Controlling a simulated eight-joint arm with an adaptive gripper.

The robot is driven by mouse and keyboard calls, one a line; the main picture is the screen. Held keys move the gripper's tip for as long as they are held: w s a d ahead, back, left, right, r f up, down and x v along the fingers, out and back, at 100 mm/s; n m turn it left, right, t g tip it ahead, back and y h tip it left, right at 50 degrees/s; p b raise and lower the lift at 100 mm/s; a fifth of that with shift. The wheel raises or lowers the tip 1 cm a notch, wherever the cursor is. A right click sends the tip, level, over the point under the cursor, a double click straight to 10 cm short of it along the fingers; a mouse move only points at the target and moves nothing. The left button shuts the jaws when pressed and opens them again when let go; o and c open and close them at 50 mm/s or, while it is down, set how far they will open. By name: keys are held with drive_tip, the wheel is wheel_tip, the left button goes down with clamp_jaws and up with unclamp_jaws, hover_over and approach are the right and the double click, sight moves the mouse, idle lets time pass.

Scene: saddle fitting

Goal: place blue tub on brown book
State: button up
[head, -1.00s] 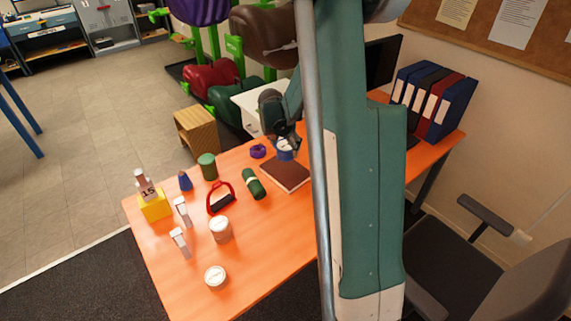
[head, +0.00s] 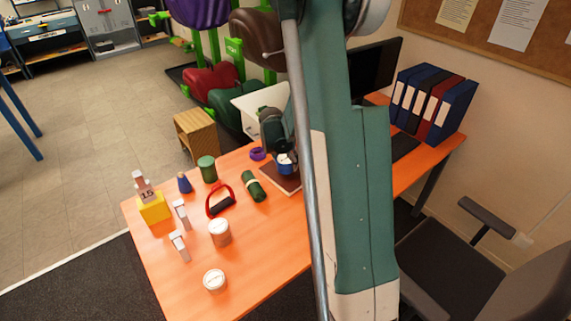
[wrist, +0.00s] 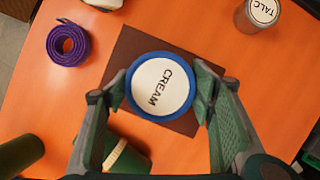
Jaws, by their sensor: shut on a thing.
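The blue tub (wrist: 188,112) has a white lid reading CREAM. It sits between the two fingers of my gripper (wrist: 160,92) in the wrist view, and my gripper is shut on it. The brown book (wrist: 126,48) lies flat on the orange table, and the tub is over it in that view. In the head view the tub (head: 285,164) shows just under my gripper (head: 284,154), over the brown book (head: 284,181). My arm hides the right part of the book there. I cannot tell whether the tub touches the book.
A purple coiled strap (wrist: 68,46) and a green roll (wrist: 128,158) lie beside the book. A jar marked TALC (wrist: 258,16) stands at the wrist view's upper right. A green can (head: 207,169) and a red-handled brush (head: 220,201) stand further left in the head view.

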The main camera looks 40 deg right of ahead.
drive_tip(key=shift+f, duration=0.85)
drive_tip(key=shift+f, duration=0.2)
drive_tip(key=o, duration=1)
drive_tip(key=shift+r, duration=0.15)
drive_tip(key=shift+p+v, duration=0.8)
drive_tip(key=shift+v, duration=5.2)
